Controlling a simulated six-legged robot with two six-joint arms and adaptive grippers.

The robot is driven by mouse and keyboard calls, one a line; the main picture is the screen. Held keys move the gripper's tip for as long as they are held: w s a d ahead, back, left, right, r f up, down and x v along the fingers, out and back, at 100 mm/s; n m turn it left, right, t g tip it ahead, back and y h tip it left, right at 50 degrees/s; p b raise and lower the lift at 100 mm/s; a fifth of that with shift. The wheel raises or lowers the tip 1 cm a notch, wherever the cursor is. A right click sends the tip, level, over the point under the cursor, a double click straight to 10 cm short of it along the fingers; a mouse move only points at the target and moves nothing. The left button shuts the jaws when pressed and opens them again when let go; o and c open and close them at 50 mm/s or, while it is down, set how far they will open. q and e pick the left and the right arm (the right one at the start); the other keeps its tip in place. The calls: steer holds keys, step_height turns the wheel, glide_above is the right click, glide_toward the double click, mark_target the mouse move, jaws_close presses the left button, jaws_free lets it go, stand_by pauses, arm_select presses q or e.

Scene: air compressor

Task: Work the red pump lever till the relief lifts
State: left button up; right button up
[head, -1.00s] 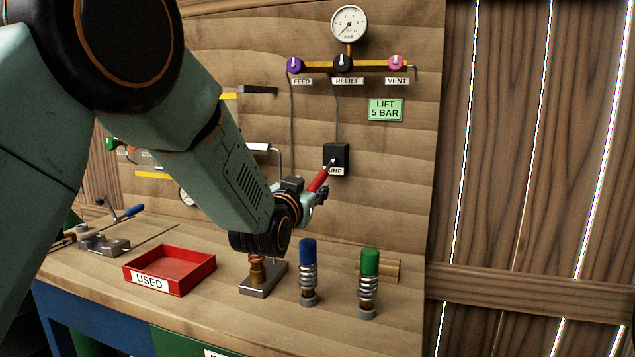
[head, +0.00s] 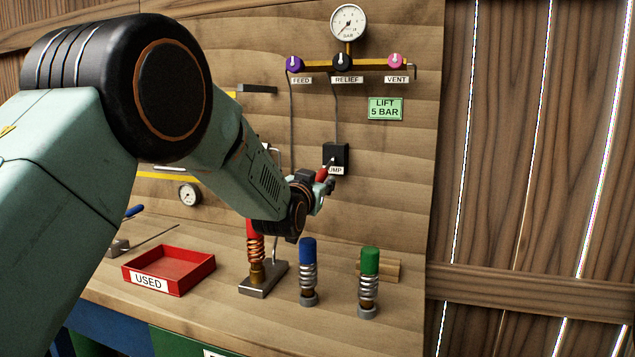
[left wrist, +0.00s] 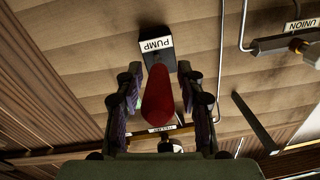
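The red pump lever (head: 322,174) comes out of the black pump box (head: 336,153) on the wooden panel. My left gripper (head: 327,187) is at the lever and hides its outer part in the head view. In the left wrist view the lever (left wrist: 158,98) lies between the two fingers of my left gripper (left wrist: 160,110). They are apart, with a gap on each side of it. The gauge (head: 348,21) is above the relief knob (head: 342,62); its reading is too small to tell. My right gripper is not in view.
The feed knob (head: 294,64) and vent knob (head: 395,61) flank the relief knob. A green sign (head: 385,109) reads LIFT 5 BAR. Blue-topped (head: 308,270) and green-topped (head: 369,280) spring cartridges stand on the bench, beside a red-topped one (head: 254,240). A red USED tray (head: 196,277) is left.

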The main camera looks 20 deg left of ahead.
arm_select(q)
jaws_close()
steer(key=shift+f, duration=0.1)
stand_by(0.3)
